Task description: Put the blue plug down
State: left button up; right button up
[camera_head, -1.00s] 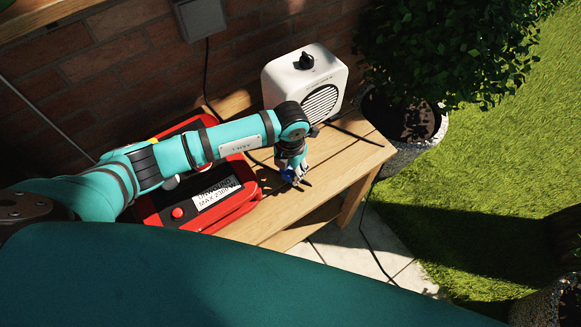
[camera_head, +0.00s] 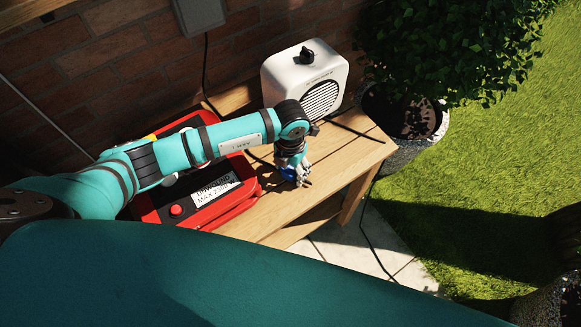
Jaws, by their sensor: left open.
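The blue plug (camera_head: 288,174) shows as a small blue patch at my left gripper, low over the wooden bench (camera_head: 335,165). My left gripper (camera_head: 303,180) is open at the front part of the bench top, right of the red cable reel box. The plug is right beside its fingers and partly hidden by them. I cannot tell whether the plug touches the wood or the fingers. My right gripper is not in view.
A red box (camera_head: 215,207) with a white label and red button lies left of the gripper, partly under my arm. A white heater (camera_head: 310,80) stands behind. A dark cable (camera_head: 355,131) crosses the bench. A potted bush (camera_head: 430,50) stands at right.

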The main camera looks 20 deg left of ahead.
aim_at(291, 167)
pick_arm(q)
jog(key=shift+r+p, duration=0.85)
jog(key=shift+r, duration=0.05)
notch_tip(291, 167, up, 11)
jog(key=b, duration=0.2)
jog(key=shift+r+b, duration=0.2)
jog(key=shift+b, duration=0.2)
